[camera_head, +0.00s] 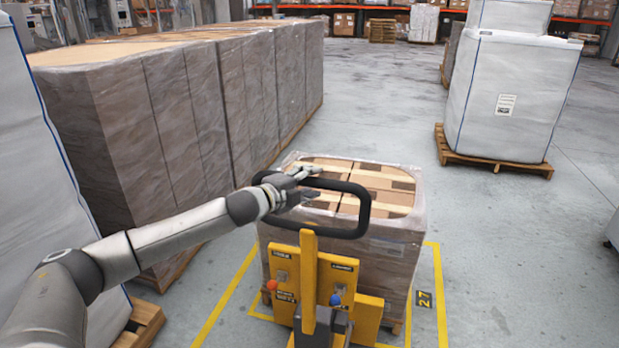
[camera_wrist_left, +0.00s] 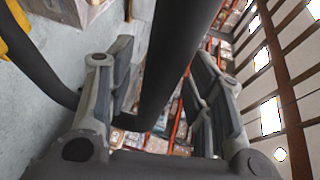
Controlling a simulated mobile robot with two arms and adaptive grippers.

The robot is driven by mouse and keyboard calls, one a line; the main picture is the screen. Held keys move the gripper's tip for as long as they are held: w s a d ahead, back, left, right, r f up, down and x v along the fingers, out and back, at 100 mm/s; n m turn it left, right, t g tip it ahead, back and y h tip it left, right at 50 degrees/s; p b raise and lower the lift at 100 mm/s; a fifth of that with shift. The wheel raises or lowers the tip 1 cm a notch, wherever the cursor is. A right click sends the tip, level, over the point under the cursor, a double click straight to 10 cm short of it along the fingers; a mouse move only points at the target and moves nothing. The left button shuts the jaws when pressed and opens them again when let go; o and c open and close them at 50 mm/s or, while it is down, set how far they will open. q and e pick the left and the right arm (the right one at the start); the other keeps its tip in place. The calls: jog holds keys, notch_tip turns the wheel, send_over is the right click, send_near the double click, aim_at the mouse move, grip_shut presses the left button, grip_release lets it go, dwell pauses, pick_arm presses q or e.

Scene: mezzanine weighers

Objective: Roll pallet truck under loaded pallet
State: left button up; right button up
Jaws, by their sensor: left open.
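The yellow pallet truck (camera_head: 309,270) stands in front with its black loop handle (camera_head: 365,212) raised. The loaded pallet, a wrapped stack of brown cartons (camera_head: 392,245), stands just beyond it. The truck's forks and most of the pallet's wood are hidden. My left gripper (camera_head: 314,183) is at the top left of the handle loop, fingers apart. In the left wrist view the black handle bar (camera_wrist_left: 178,60) runs between the two open fingers of the gripper (camera_wrist_left: 160,70), with gaps on both sides. My right gripper is not in view.
A long row of wrapped loads (camera_head: 235,100) stands on the left. A white wrapped load (camera_head: 515,95) on a wooden pallet (camera_head: 493,164) stands at the back right. Yellow floor lines (camera_head: 437,290) frame the carton stack. Grey floor (camera_head: 520,250) is clear to the right.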

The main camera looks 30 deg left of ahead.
pick_arm(q)
jog(key=shift+w, duration=0.3)
jog(key=shift+c, duration=0.4)
grip_shut()
jog(key=shift+s+d+f, duration=0.1)
